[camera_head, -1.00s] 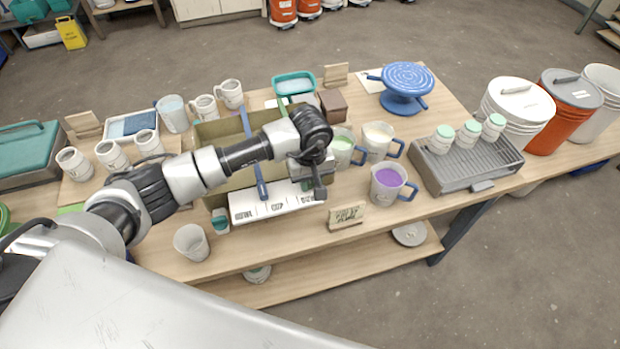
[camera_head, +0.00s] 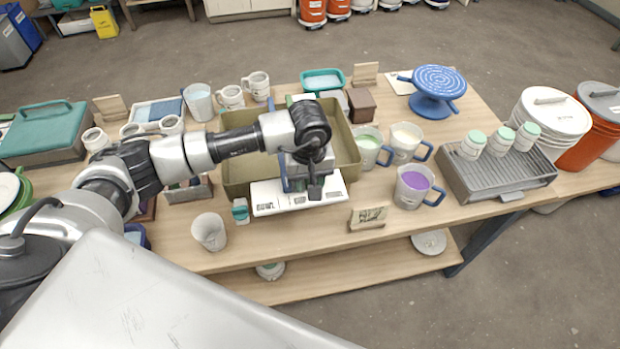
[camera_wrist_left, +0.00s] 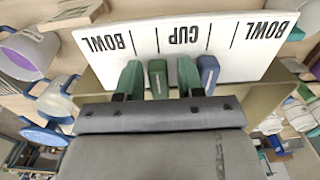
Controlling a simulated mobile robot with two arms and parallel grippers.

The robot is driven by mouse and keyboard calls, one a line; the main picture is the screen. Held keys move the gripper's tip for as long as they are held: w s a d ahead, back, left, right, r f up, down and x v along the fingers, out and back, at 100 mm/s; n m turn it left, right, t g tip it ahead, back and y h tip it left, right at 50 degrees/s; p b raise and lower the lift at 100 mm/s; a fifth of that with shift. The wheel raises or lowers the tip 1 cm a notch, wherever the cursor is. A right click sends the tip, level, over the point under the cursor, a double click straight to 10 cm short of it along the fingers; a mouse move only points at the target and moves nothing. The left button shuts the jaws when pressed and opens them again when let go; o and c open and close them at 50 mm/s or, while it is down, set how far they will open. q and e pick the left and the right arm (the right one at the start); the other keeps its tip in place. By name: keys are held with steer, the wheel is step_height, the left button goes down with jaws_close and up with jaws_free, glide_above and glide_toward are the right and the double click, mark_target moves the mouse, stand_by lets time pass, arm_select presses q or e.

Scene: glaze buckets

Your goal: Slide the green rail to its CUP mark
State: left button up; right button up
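The white label board (camera_head: 268,199) fronts the olive bin (camera_head: 350,158). In the left wrist view the board (camera_wrist_left: 275,58) appears upside down, with CUP between two BOWL labels and short tick lines. The green rail's end (camera_wrist_left: 157,78) stands at the board's edge, below the tick between CUP and the left BOWL. The blue rail (camera_wrist_left: 208,70) is to its right, below the tick past CUP. My left gripper (camera_head: 315,188) is over the board and hides the green rail in the head view. Its green-tipped fingers are open either side of the green rail's end, with gaps. My right gripper is out of view.
A mug of purple glaze (camera_head: 414,187) and a small sign (camera_head: 368,216) stand right of the board. A mug of green glaze (camera_head: 370,147) is beside the bin. An empty cup (camera_head: 209,231) and a small teal-topped item (camera_head: 240,210) stand to the left.

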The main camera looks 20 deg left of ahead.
arm_select(q)
steer(key=shift+o, duration=0.5)
steer(key=shift+a, duration=0.1)
steer(key=shift+r, duration=0.25)
step_height(320, 180, up, 10)
steer(key=b, duration=0.3)
steer(key=shift+r, duration=0.15)
